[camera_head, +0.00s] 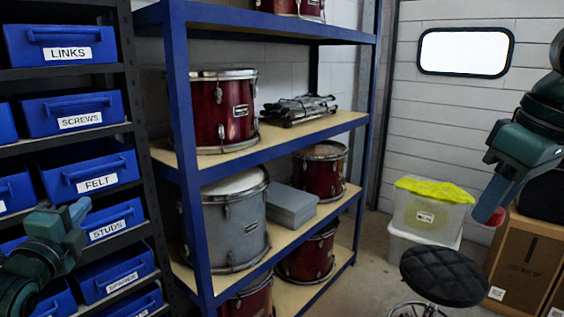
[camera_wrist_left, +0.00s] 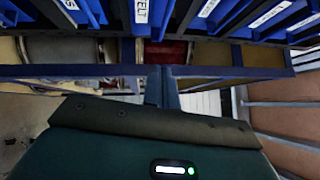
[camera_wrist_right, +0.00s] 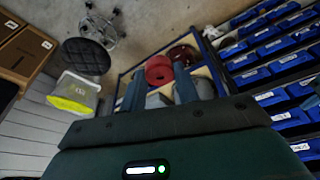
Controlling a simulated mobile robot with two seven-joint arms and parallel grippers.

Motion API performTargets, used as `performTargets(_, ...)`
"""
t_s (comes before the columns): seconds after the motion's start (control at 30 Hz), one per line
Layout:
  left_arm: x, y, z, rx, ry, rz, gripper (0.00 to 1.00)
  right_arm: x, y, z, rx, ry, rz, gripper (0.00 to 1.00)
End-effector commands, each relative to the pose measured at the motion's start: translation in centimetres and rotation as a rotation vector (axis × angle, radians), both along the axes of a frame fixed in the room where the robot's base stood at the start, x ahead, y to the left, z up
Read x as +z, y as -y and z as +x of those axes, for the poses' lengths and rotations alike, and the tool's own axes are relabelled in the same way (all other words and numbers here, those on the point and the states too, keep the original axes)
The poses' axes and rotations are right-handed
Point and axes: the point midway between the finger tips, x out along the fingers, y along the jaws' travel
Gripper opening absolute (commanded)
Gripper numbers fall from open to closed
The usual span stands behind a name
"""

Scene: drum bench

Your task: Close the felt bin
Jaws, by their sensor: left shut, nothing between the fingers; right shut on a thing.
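The felt bin (camera_head: 98,176) is a blue bin with a white FELT label in the left rack in the head view. It seems to stick out a little, with part of its inside visible; how far is hard to tell. Its label also shows at the top of the left wrist view (camera_wrist_left: 141,11). My left gripper (camera_head: 80,212) is shut and empty, in front of the rack just below the felt bin, near the studs bin. Whether it touches a bin is unclear. My right gripper (camera_head: 488,208) is shut on a red round thing (camera_wrist_right: 158,69), far right of the rack.
The screws bin (camera_head: 70,113) is above and the studs bin (camera_head: 112,220) below. A blue-framed shelf (camera_head: 186,130) with drums stands right of the rack. A black stool (camera_head: 445,275), a clear tub (camera_head: 430,212) and cardboard boxes (camera_head: 525,265) are at the right.

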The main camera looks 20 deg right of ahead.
Motion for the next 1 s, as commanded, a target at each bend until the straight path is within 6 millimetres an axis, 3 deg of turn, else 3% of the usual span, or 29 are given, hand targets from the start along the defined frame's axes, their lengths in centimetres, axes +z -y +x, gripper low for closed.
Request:
performTargets(0.43,1.4,1.8,8.2,-0.001,-0.001,-0.002,0.00,1.0,0.0,0.0,0.000,0.000,0.000,0.10)
performTargets(0.5,1.6,0.8,9.1,0.002,-0.001,0.002,0.00,1.2,0.0,0.0,0.000,0.000,0.000,0.10)
performTargets(0.7,1.8,-0.2,10.6,-0.001,-0.001,0.002,0.00,1.3,0.0,0.0,0.000,0.000,0.000,0.10)
performTargets(1.0,1.9,-0.6,11.0,-0.001,0.000,0.000,0.00,1.3,0.0,0.0,0.000,0.000,0.000,0.10)
